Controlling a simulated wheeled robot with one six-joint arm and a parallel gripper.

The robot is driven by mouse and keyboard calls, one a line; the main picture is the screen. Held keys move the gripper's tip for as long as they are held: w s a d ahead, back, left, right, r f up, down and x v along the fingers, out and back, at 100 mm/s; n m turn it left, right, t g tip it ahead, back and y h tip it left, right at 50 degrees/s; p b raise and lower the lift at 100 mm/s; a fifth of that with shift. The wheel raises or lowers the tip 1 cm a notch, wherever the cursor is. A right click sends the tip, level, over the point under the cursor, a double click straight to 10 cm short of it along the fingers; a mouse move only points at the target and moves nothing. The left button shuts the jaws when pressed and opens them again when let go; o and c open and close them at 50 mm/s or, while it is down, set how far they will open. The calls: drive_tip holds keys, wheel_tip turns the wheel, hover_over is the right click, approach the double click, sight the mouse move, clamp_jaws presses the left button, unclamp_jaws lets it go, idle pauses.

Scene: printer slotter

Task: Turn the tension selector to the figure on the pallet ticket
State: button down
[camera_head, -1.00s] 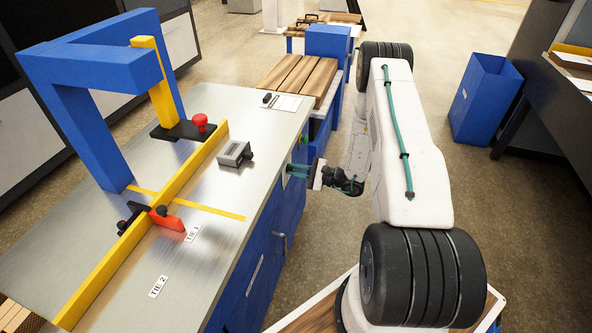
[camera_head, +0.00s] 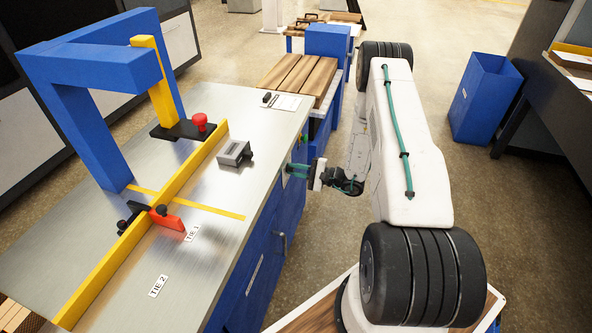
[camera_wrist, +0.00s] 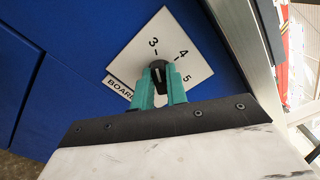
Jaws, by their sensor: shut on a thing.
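The tension selector is a black knob (camera_wrist: 157,72) on a white dial plate (camera_wrist: 176,45) marked 3, 4 and 5, in the wrist view. A pale pointer line shows on the knob, but I cannot tell for sure which figure it faces. My gripper (camera_wrist: 158,80) has its teal fingers shut on either side of the knob. In the head view my gripper (camera_head: 298,171) reaches the blue cabinet's side, and the knob is hidden there. A white ticket (camera_head: 289,103) lies at the bench's far end by the wooden boards; its print is too small to read.
The metal bench top (camera_head: 215,205) carries a yellow fence (camera_head: 105,266), a red button (camera_head: 200,121), a grey box (camera_head: 235,152) and a red lever (camera_head: 167,219). A blue bin (camera_head: 484,98) stands on the right. A metal edge (camera_wrist: 243,50) runs close beside the dial.

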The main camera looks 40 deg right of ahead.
drive_tip(key=c, duration=1.4)
unclamp_jaws()
drive_tip(key=shift+d, duration=0.2)
drive_tip(key=shift+a, duration=0.1)
drive_tip(key=v, duration=0.7)
drive_tip(key=shift+s+d, duration=0.25)
drive_tip(key=shift+s, duration=0.1)
